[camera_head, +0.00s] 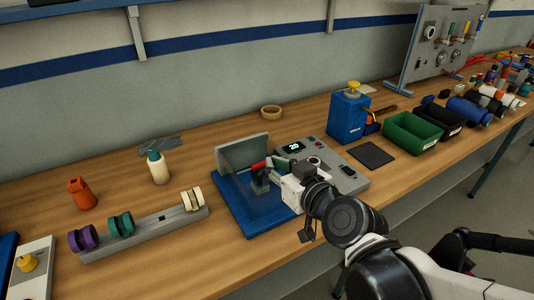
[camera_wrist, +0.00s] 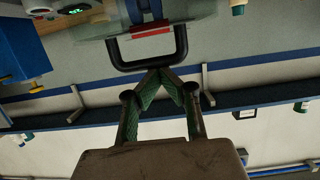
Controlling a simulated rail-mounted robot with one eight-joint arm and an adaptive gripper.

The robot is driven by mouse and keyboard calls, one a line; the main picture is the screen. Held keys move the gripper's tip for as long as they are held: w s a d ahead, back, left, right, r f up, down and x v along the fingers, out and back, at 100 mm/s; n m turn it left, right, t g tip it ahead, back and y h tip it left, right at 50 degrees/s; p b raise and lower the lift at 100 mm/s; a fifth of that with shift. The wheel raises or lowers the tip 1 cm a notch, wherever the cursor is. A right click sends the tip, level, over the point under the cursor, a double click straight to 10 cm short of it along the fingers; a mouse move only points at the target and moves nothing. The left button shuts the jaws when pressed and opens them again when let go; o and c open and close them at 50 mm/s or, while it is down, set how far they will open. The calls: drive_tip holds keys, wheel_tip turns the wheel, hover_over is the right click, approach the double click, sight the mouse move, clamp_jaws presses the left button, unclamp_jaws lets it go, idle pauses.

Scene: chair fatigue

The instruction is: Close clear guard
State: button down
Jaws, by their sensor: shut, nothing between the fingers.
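The clear guard (camera_head: 241,152) stands raised, its see-through grey panel upright at the back of a machine with a blue base (camera_head: 232,200). In the wrist view the guard's clear sheet (camera_wrist: 185,27) shows at the top, with a red strip and a black U-shaped handle (camera_wrist: 118,60). My gripper (camera_head: 274,162) is in front of the guard, near a red part. In the wrist view its green-padded fingers (camera_wrist: 165,72) are shut with nothing between them. Their tips are close to the handle's bar; I cannot tell whether they touch it.
A console (camera_head: 340,172) with a lit display adjoins the machine on the right. A blue box with a yellow knob (camera_head: 348,115) and green (camera_head: 409,137) and black bins stand further right. Left are a rail with spools (camera_head: 146,235) and bottles. The front table strip is mostly clear.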

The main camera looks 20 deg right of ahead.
drive_tip(key=shift+s+f, duration=0.65)
drive_tip(key=shift+f, duration=0.4)
drive_tip(key=shift+s+d, duration=0.1)
drive_tip(key=shift+s, duration=0.15)
drive_tip(key=s+d+r, duration=0.1)
drive_tip(key=s+r, duration=0.2)
drive_tip(key=s, duration=0.2)
drive_tip(key=shift+d+r, duration=0.25)
drive_tip(key=shift+r, duration=0.05)
drive_tip(key=shift+s, duration=0.15)
